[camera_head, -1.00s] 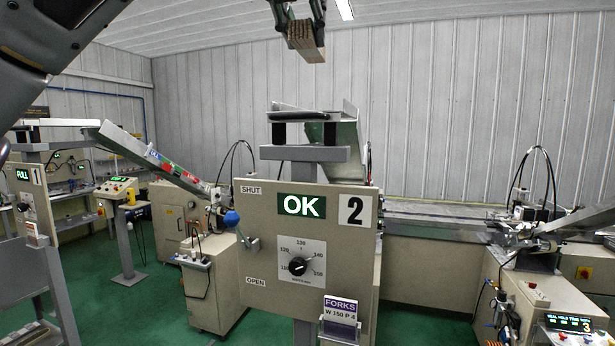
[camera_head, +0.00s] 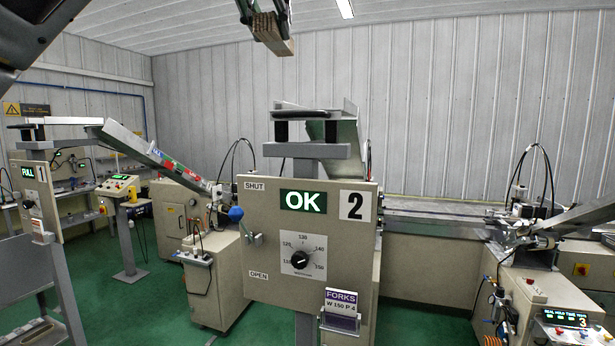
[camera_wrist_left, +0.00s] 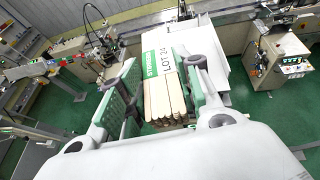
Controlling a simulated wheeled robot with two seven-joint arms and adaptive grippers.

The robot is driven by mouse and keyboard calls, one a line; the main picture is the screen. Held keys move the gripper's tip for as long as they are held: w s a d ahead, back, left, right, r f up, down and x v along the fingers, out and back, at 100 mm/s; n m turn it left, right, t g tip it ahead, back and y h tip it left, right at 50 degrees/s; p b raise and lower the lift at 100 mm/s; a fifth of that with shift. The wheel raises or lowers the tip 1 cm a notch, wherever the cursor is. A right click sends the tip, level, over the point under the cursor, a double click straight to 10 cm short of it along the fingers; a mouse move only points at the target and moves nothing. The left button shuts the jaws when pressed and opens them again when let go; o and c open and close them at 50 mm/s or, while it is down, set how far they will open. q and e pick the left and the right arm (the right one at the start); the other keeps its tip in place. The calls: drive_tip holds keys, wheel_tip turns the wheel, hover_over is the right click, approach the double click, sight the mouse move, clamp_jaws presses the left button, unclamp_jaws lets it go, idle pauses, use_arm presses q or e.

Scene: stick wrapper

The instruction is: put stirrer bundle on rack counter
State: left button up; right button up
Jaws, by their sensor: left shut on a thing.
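The stirrer bundle (camera_head: 272,35) is a block of pale wooden sticks high at the top of the head view, tilted and clear of the machines. My left gripper (camera_head: 256,14) is shut on it, partly cut off by the top edge. In the left wrist view the bundle (camera_wrist_left: 165,100) sits between the green finger pads, with stick ends toward the camera and a white and green label reading STIRRERS and LOT 24. I cannot tell for sure which surface is the rack counter. My right gripper is not in view.
A panel marked 2 and OK (camera_head: 307,240) stands in front, with a blue-knobbed lever (camera_head: 236,213) on its left. A FULL panel marked 1 (camera_head: 38,195) is at left. A sloping chute (camera_head: 150,155) lies between. Green floor (camera_head: 115,300) is open at lower left.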

use_arm(q)
drive_tip(key=a+n+y, duration=0.5)
drive_tip(key=a, duration=3.4)
drive_tip(key=w+d+f+m+h, duration=0.2)
drive_tip(key=w+d+f, duration=0.25)
drive_tip(key=f, duration=0.35)
drive_tip(key=w+d+f+m+h, duration=0.25)
drive_tip(key=w+f, duration=0.35)
drive_tip(key=f, duration=0.3)
drive_tip(key=w+d+f+m+g+h, duration=0.1)
drive_tip(key=d+f+m+h, duration=0.15)
drive_tip(key=f, duration=0.85)
drive_tip(key=w+d+f+m+h, duration=0.15)
drive_tip(key=d+f, duration=0.25)
drive_tip(key=f, duration=0.6)
drive_tip(key=s+d+f+m+g+h, duration=0.1)
drive_tip(key=s+f+m+h, duration=0.15)
drive_tip(key=f, duration=0.75)
drive_tip(key=s+d+f+m+g+h, duration=0.1)
drive_tip(key=s+d+f+g, duration=0.15)
drive_tip(key=f, duration=0.75)
drive_tip(key=s+f+m+g+h, duration=0.2)
drive_tip(key=s+f+m, duration=0.1)
drive_tip(key=s+f, duration=1.1)
drive_tip(key=d+n+t, duration=0.1)
drive_tip(key=d, duration=0.5)
drive_tip(key=shift+d+y, duration=0.25)
drive_tip(key=shift+y, duration=0.05)
